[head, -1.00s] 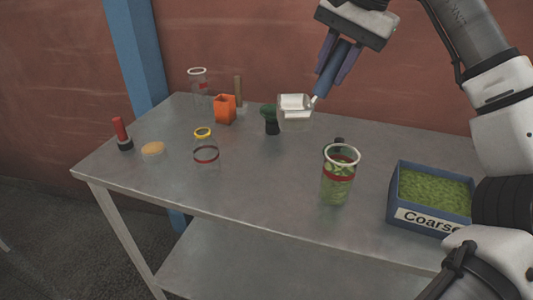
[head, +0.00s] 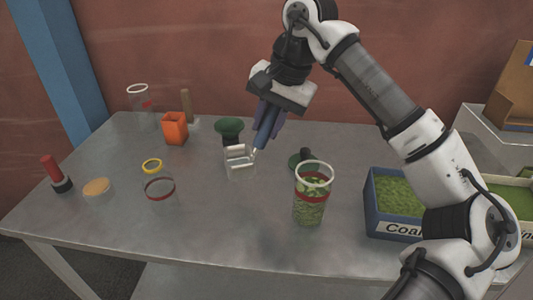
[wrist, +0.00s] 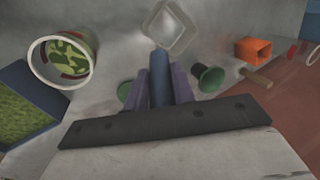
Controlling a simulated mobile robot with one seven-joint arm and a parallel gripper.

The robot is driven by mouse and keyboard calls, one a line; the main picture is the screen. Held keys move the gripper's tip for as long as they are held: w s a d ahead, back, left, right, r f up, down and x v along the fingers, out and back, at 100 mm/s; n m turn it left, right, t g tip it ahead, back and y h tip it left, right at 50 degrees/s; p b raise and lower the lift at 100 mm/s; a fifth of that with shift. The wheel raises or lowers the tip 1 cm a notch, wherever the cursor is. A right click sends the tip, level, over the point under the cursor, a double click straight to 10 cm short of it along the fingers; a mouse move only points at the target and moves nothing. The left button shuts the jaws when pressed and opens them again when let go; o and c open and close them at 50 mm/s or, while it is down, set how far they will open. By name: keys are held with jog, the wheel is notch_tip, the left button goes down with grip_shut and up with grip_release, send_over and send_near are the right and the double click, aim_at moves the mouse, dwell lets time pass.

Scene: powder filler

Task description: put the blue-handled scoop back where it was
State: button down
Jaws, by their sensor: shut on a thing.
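My gripper (head: 268,118) is shut on the blue handle of the scoop (head: 264,132). The handle slants down to the left, and the pale, square-edged scoop head (head: 240,160) is low over the middle of the table. I cannot tell whether the head touches the tabletop. In the wrist view, the blue handle (wrist: 160,80) is between the two purple-grey fingers of my gripper (wrist: 160,88), with the scoop head (wrist: 171,27) beyond them. I see no marked place for the scoop.
A red-banded jar with green contents (head: 310,205) stands right of the scoop; a dark green knobbed object (head: 229,127) is behind it. A blue "Coarse" bin (head: 395,205) is further right. The front middle is clear.

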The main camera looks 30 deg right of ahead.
notch_tip(320, 180, down, 8)
jog(key=shift+p, duration=0.45)
jog(key=shift+f+b, duration=0.1)
jog(key=shift+b, duration=0.2)
jog(key=c, duration=1.2)
grip_release()
jog(key=shift+o, duration=0.2)
jog(key=shift+r, duration=0.2)
jog(key=v, duration=1.2)
jog(key=shift+b, duration=0.4)
